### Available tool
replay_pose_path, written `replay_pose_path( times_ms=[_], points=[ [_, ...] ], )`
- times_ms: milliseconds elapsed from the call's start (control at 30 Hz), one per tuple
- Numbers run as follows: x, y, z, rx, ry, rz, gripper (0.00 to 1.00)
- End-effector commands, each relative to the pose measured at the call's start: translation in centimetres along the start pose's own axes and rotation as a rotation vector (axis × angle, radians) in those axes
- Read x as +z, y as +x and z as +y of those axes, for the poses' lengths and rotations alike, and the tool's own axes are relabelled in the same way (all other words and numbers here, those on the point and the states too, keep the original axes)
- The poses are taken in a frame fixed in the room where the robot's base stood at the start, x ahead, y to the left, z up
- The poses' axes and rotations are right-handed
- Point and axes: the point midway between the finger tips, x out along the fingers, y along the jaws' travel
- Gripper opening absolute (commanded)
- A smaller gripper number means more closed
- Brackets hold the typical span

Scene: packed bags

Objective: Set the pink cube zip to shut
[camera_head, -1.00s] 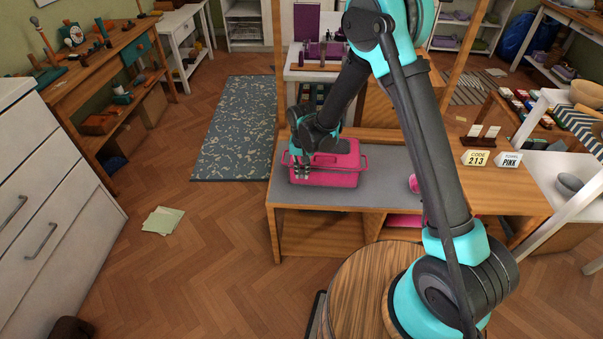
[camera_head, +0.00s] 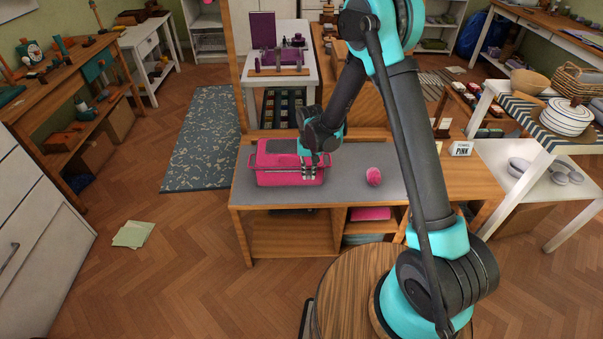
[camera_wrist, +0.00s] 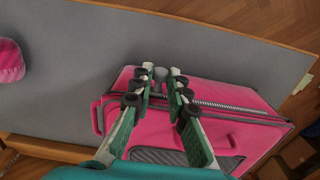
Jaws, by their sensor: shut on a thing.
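The pink cube (camera_head: 275,178) is a boxy pink bag with a grey panel on top and side handles, lying on the grey bench top. It also shows in the wrist view (camera_wrist: 220,140). Its ribbed grey zip track (camera_wrist: 230,108) runs along the edge, from my fingertips towards the right in the wrist view. My gripper (camera_head: 310,172) is at the front edge near the bag's right end. In the wrist view, my gripper (camera_wrist: 160,76) is shut on a small grey piece at the zip line, apparently the zip pull, mostly hidden by the fingers.
A round pink thing (camera_head: 373,176) lies on the bench (camera_head: 345,190) right of the bag. The shelf below holds a pink item (camera_head: 370,213).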

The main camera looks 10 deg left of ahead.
Motion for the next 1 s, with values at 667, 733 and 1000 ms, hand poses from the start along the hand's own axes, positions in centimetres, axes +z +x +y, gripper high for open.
replay_pose_path(
  times_ms=[667, 733, 1000],
  points=[
    [0.0, 0.0, 0.0, 0.000, 0.000, 0.000, 0.38],
    [0.0, 0.0, 0.0, 0.000, 0.000, 0.000, 0.38],
    [0.0, -1.9, 0.1, 0.000, 0.000, 0.000, 0.38]
  ],
)
